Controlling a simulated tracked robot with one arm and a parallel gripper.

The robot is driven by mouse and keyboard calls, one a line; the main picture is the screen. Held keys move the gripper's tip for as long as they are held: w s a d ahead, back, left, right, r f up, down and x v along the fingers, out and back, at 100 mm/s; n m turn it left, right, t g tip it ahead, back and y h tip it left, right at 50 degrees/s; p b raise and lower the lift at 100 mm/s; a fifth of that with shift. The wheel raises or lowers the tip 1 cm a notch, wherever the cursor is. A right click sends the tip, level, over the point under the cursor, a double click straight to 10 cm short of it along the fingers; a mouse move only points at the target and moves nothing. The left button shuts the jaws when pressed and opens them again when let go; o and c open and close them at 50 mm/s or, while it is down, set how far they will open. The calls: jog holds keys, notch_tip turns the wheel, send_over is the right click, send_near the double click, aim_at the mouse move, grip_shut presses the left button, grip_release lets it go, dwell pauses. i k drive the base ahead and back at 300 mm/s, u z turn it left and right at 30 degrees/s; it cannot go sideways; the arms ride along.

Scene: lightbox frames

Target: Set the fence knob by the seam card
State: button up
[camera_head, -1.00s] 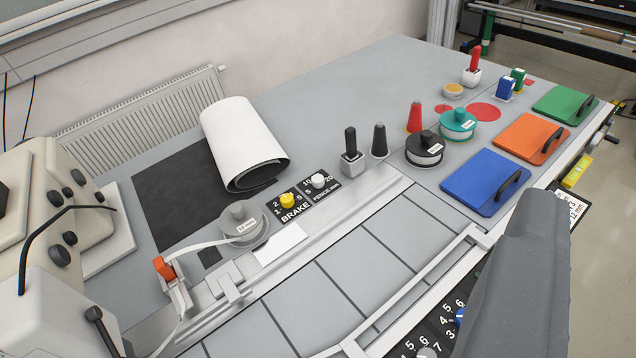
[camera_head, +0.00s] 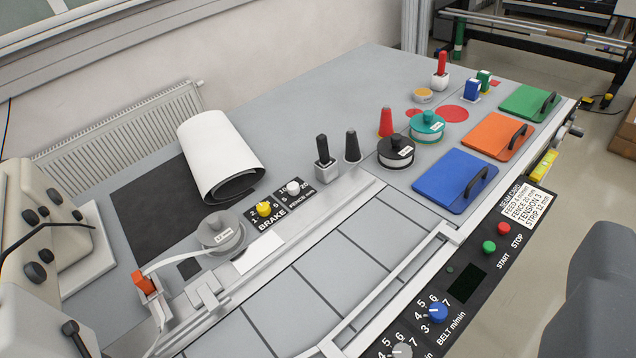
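The fence knob (camera_head: 293,187) is a small white knob on a black plate marked FENCE mm, left of the middle. Numbers including 10 and 20 stand around it; which one it points at is too small to tell. The white seam card (camera_head: 528,205) lies at the right front edge of the table. It appears to read FEED 4 m/min, FENCE 20 mm, TENSION 3, STRIP 12 mm. A grey part of my arm fills the lower right corner, well away from the fence knob. My gripper's fingertips are not in view.
The yellow brake knob (camera_head: 264,209) sits just left of the fence knob. A white roll (camera_head: 215,155) stands behind them, and a black-handled block (camera_head: 325,160) to the right. A blue belt knob (camera_head: 438,312) and START and STOP buttons line the front panel.

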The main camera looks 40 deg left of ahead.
aim_at(293, 188)
jog(key=z, duration=1.2)
jog(key=i, duration=2.6)
jog(key=u, duration=3.1)
jog(key=i, duration=0.15)
jog(key=u, duration=0.8)
